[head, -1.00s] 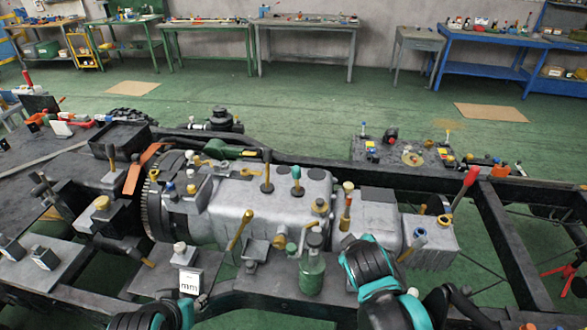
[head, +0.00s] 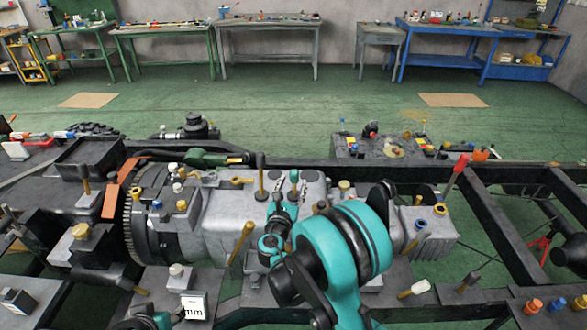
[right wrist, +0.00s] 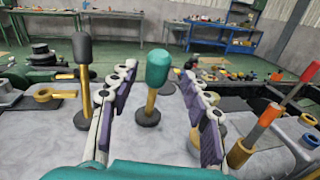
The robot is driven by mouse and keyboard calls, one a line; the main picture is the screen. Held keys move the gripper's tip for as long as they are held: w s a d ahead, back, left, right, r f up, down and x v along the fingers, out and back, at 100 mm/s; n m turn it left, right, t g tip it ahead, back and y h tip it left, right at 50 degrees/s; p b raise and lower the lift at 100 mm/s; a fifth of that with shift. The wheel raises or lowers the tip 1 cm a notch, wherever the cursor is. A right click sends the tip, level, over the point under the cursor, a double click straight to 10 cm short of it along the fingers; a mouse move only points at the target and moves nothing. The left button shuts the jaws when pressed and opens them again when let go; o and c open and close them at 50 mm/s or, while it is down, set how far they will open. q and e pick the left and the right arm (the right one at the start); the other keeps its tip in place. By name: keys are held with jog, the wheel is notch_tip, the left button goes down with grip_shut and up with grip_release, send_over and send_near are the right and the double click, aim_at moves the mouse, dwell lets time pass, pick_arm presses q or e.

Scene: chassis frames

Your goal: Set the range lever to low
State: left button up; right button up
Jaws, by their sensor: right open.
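A lever with a teal knob (head: 294,177) and a brass stem stands upright on the grey gearbox (head: 230,205). In the right wrist view the teal-knobbed lever (right wrist: 157,72) is between the fingers of my right gripper (right wrist: 158,85). The fingers are open, with a gap on both sides of the knob. In the head view my right gripper (head: 286,188) is over the gearbox, pointing away from me. A black-knobbed lever (right wrist: 83,65) stands outside the left finger. I see no readable range marking.
An orange-tipped lever (right wrist: 255,135) stands close outside the right finger. A red-handled lever (head: 456,175) is farther right. A brass-coloured lever (head: 241,240) leans at the gearbox's near side. Dark chassis rails (head: 500,215) surround the gearbox.

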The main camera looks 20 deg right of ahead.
jog(key=shift+w+d+f+n, duration=0.15)
jog(key=shift+w, duration=0.25)
jog(key=shift+w+d+f+n, duration=0.15)
jog(key=shift+w, duration=0.2)
jog(key=shift+b+x, duration=0.7)
jog(key=shift+x, duration=2.8)
jog(key=shift+a+r, duration=0.1)
jog(key=shift+r, duration=0.1)
jog(key=shift+c, duration=0.4)
grip_shut()
